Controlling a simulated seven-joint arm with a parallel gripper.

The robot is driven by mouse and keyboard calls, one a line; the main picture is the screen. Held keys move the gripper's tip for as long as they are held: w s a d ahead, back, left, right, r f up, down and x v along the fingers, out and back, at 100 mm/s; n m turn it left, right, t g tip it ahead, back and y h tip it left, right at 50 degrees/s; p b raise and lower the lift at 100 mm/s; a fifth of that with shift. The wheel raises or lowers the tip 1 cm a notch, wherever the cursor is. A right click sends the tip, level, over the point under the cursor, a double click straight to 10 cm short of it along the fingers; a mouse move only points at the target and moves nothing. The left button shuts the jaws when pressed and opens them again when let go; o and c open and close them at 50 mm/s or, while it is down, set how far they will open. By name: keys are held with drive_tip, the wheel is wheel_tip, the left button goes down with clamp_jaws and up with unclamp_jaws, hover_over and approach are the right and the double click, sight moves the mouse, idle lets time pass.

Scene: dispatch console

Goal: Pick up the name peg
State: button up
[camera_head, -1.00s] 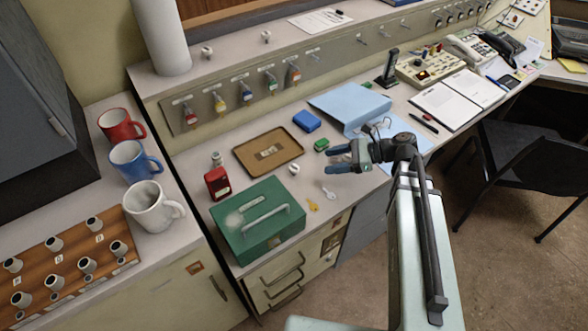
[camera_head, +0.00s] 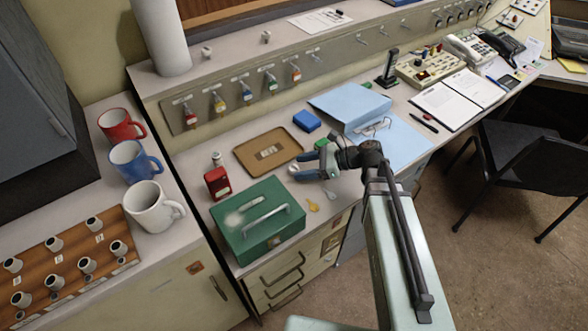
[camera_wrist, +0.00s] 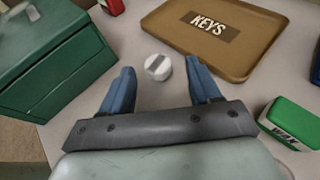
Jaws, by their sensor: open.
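A small round white peg (camera_wrist: 158,67) with a grey strip across its top stands on the desk in front of the keys tray; I take it for the name peg. It shows in the head view (camera_head: 293,168), partly covered by my gripper (camera_head: 299,167). My gripper is open, with blue fingers. In the wrist view the peg appears between the two fingertips, with gaps on both sides. I see no contact, and cannot tell how far the tips are above the desk.
The brown keys tray (camera_wrist: 158,28) lies just beyond the peg. A green cash box (camera_head: 246,205) stands to the left and a green box (camera_wrist: 287,124) to the right. Other white pegs (camera_head: 207,51) stand on the ledge.

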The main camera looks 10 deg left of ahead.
sight(294, 167)
drive_tip(key=shift+x, duration=1.7)
drive_tip(key=shift+s, duration=0.1)
drive_tip(key=shift+c, duration=0.4)
drive_tip(key=c, duration=0.9)
